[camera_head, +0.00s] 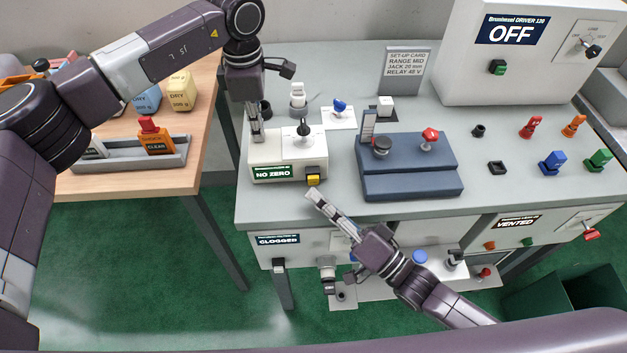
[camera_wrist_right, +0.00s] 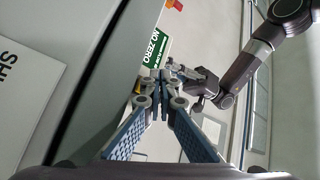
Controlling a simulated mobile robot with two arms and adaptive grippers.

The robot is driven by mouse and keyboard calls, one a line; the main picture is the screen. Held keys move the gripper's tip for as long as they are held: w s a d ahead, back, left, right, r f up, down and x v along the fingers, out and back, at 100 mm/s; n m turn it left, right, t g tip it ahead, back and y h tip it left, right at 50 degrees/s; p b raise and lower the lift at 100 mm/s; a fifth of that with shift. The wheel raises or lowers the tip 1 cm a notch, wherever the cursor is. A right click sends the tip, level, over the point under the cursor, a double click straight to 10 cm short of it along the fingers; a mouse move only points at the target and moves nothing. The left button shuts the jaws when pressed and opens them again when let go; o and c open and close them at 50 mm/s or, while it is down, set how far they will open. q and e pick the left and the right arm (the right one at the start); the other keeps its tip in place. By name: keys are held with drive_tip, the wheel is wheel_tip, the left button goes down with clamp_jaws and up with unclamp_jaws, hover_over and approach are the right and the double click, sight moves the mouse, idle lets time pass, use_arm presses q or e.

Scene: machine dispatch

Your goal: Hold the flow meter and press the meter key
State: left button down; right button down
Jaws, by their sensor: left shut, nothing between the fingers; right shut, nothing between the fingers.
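The flow meter (camera_head: 278,146) is a white box on the grey bench with a green "NO ZERO" display and a black knob on top. A yellow key (camera_head: 313,175) sits at its front right corner. My left gripper (camera_head: 256,138) is shut and points down at the meter's left rear top; I cannot tell whether it touches. My right gripper (camera_head: 311,193) is shut and empty, just in front of and below the yellow key, seemingly apart from it. In the right wrist view the shut fingertips (camera_wrist_right: 164,78) are near the green display (camera_wrist_right: 156,47).
A blue stepped block (camera_head: 410,180) with a red knob stands right of the meter. A set-up card (camera_head: 407,70) and the "OFF" cabinet (camera_head: 515,75) stand behind. A "CLOGGED" box (camera_head: 300,246) is below the front edge. Coloured connectors lie at right.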

drive_tip(key=shift+w+f, duration=0.1)
drive_tip(key=shift+w, duration=0.1)
drive_tip(key=shift+w, duration=0.3)
